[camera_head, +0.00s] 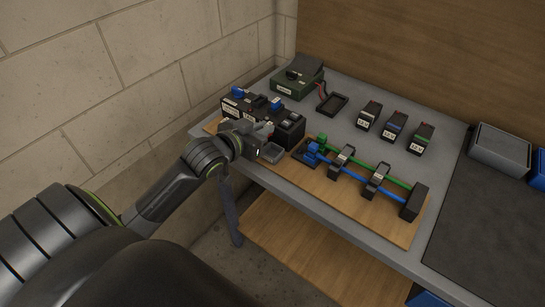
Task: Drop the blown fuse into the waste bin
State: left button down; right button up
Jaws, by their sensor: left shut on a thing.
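My left gripper (262,132) is at the front left of the workbench, beside a black device with blue levers (250,103). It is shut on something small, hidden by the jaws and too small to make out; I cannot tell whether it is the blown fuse. My right gripper is not in view.
A tube rig with green and blue tubes (375,180) stands on the wooden board right of the gripper. Several labelled blocks (394,126) and a green box with red leads (298,80) stand behind. A grey container (500,148) is at the right. A block wall is at left.

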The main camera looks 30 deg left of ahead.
pick_arm(q)
jog(key=c, duration=1.4)
grip_release()
jog(key=shift+s, duration=0.1)
jog(key=p+v, duration=0.5)
jog(key=v, duration=1.2)
jog(key=shift+s+a+r, duration=0.1)
jog(key=shift+r, duration=0.05)
